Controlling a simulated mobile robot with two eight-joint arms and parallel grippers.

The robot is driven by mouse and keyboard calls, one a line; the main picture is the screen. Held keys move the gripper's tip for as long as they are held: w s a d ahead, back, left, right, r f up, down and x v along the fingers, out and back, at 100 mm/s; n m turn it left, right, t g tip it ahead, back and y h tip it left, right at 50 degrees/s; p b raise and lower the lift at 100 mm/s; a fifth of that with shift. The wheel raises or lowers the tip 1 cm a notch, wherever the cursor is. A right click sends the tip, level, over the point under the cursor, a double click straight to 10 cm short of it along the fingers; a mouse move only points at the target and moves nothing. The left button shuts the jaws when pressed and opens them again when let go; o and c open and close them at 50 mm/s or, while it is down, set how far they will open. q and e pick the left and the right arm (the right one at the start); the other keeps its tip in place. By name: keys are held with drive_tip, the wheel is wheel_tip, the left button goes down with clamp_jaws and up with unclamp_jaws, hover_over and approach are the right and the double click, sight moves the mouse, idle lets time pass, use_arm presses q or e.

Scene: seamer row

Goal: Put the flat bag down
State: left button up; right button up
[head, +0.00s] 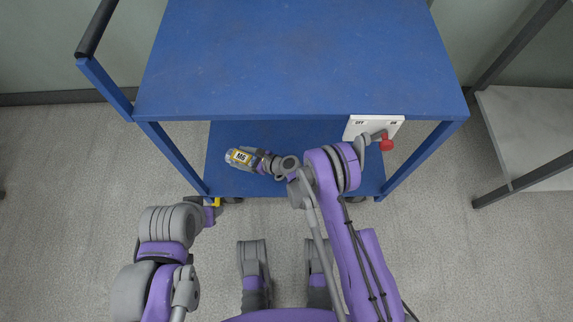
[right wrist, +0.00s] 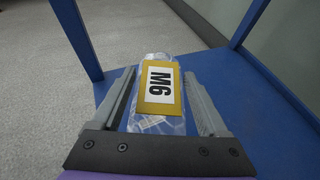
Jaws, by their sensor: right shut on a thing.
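The flat bag (head: 240,157) is a clear plastic bag with a yellow-edged label reading M6. It also shows in the right wrist view (right wrist: 158,95), lying lengthwise between the two fingers. My right gripper (head: 257,161) is shut on it, over the lower blue shelf near that shelf's left side. I cannot tell whether the bag touches the shelf. My left gripper (head: 212,206) is at the left, in front of the cart's left leg; its fingers are too small and hidden to read.
A blue cart has a bare upper deck (head: 300,55) and a lower shelf (head: 225,178) below it. A white OFF/ON switch panel (head: 362,128) with a red knob (head: 386,145) is on the cart's front edge. A grey rack (head: 530,120) stands at the right.

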drive_tip(key=shift+s+a+f, duration=0.15)
drive_tip(key=shift+s+a, duration=0.1)
drive_tip(key=shift+a, duration=0.3)
drive_tip(key=b, duration=0.2)
hover_over(244, 173)
wheel_tip(244, 173, down, 5)
drive_tip(key=shift+w+f, duration=0.1)
drive_tip(key=shift+f, duration=0.1)
drive_tip(key=shift+f+b, duration=0.45)
drive_tip(key=shift+f, duration=1.9)
drive_tip(key=o, duration=1.4)
drive_tip(key=p+v, duration=0.3)
drive_tip(key=v, duration=0.9)
drive_tip(key=shift+d, duration=0.1)
drive_tip(key=shift+w, duration=0.1)
